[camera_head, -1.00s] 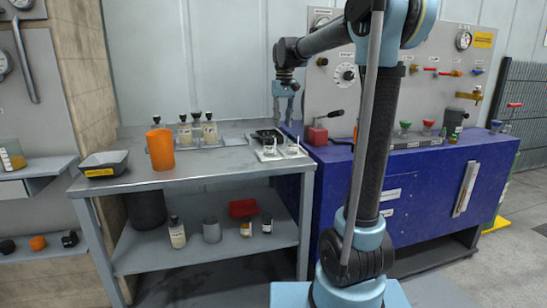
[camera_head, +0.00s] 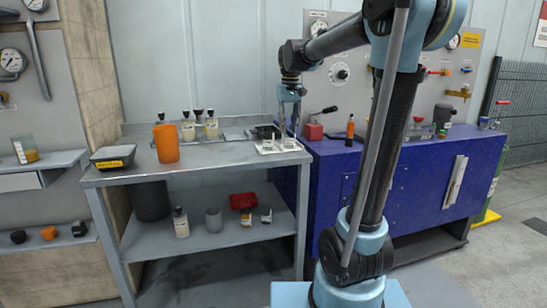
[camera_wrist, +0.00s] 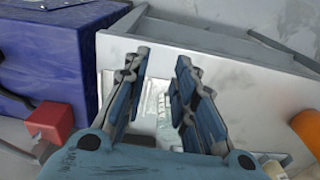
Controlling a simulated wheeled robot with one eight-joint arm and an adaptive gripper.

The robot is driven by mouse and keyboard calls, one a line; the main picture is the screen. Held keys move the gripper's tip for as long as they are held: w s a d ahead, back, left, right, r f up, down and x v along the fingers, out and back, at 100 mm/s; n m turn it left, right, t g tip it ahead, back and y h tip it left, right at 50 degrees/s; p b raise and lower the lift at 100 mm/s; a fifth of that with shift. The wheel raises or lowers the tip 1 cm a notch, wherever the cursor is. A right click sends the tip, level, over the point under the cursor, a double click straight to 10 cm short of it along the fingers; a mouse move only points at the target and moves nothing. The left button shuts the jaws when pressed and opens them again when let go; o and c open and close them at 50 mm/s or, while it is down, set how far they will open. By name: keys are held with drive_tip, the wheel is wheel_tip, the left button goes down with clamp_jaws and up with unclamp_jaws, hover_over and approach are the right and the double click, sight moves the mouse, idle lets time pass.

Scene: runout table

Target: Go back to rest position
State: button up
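My gripper (camera_head: 289,125) hangs pointing down from my raised arm, over the right end of the grey table, near its border with the blue cabinet. In the wrist view my gripper (camera_wrist: 162,58) has its two fingers spread apart with nothing between them. Through the gap I see the table top and part of a pale tray. In the head view the fingers are small, and their height above the table is hard to judge.
The blue cabinet (camera_head: 425,180) carries a red block (camera_head: 313,131) and an orange bottle (camera_head: 350,127). The table's front middle is clear.

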drive_tip(key=s+d+f+m, duration=0.1)
drive_tip(key=s+d+f, duration=0.3)
drive_tip(key=s+f, duration=0.4)
drive_tip(key=s+d+f+t, duration=0.1)
drive_tip(key=s+d+f, duration=0.4)
drive_tip(key=s+f, duration=0.3)
drive_tip(key=s+d+f+m+t, duration=0.1)
drive_tip(key=s+d+f, duration=0.3)
drive_tip(key=s+f, duration=0.4)
drive_tip(key=s, duration=0.5)
drive_tip(key=shift+d+m, duration=0.15)
drive_tip(key=shift+m, duration=0.15)
